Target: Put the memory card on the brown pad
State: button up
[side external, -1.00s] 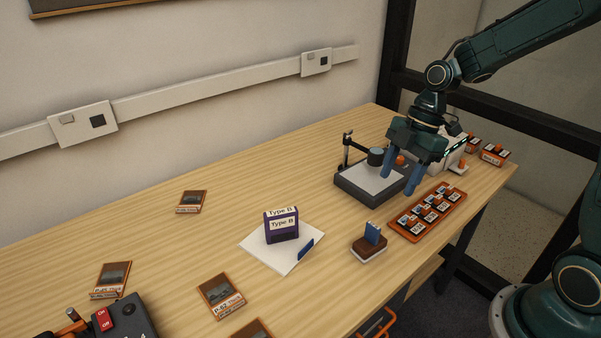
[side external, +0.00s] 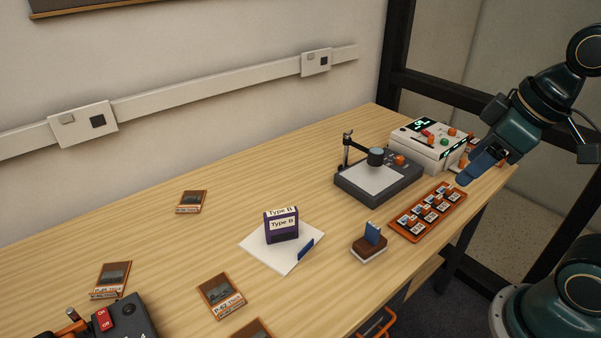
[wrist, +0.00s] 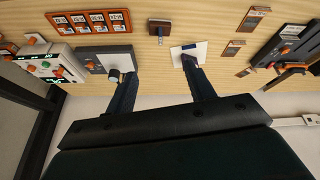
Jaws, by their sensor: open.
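The brown pad also shows in the wrist view (wrist: 160,29). Another blue piece (side external: 305,249) lies at the edge of a white sheet (side external: 268,257). My gripper (side external: 466,178) is open and empty, above the right end of the table, well apart from the pad. Its two spread fingers show in the wrist view (wrist: 158,70).
A purple "Type B" box (side external: 281,226) stands on the white sheet. An orange tray (side external: 412,236) of several labelled pieces, a grey stand device (side external: 345,188) and a white control box (side external: 412,143) occupy the right side. Orange-brown cards (side external: 191,202) lie at left. The table's back middle is clear.

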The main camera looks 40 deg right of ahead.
jog(key=shift+s+d+r+m+t, duration=0.1)
jog(key=shift+s+r+m+t, duration=0.1)
jog(key=shift+s+m, duration=0.5)
jog(key=shift+s+r+m+t, duration=0.1)
jog(key=shift+s+m+t, duration=0.1)
jog(key=shift+s+m, duration=0.45)
dwell(0.4)
